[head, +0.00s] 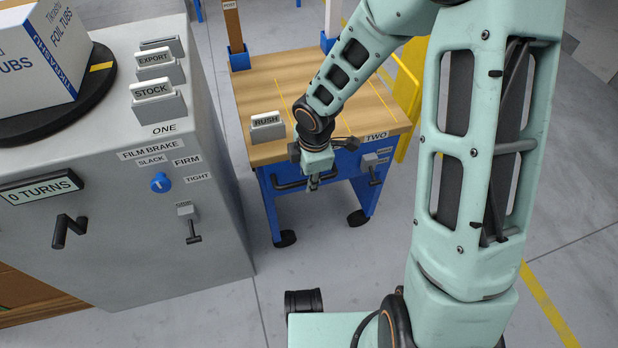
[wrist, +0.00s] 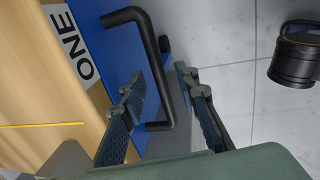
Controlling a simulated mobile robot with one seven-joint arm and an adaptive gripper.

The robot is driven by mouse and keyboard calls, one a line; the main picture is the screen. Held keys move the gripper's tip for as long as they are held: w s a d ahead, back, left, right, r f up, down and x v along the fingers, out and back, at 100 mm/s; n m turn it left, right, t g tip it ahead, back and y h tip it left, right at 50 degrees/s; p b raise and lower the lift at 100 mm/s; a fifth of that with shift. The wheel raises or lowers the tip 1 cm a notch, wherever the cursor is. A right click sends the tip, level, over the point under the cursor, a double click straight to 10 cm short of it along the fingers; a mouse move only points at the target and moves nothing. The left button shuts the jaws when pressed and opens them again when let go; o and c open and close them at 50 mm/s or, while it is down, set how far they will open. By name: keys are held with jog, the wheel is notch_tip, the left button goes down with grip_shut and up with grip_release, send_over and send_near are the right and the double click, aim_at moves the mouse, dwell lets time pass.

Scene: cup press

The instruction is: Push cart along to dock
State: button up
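The cart has a wooden top (head: 262,88), a blue frame (head: 268,207) and black casters. Its black handle (head: 288,184) is on the blue front face. My gripper (head: 314,184) is at this handle, pointing down. In the wrist view the handle (wrist: 160,60) runs between the two spread fingers of my gripper (wrist: 159,76). One finger is on the panel side of the bar and the other is on the outer side. The fingers look apart from the bar; contact cannot be told. I cannot make out a marked dock.
A grey cabinet (head: 215,235) with a turntable and box stands close to the cart's left. A RUSH card (head: 267,127) stands on the cart top. A yellow rail (head: 408,85) is behind the cart's right side. Floor to the right is open, with a yellow line (head: 548,305).

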grip_shut()
jog(key=shift+d, duration=0.15)
dwell(0.4)
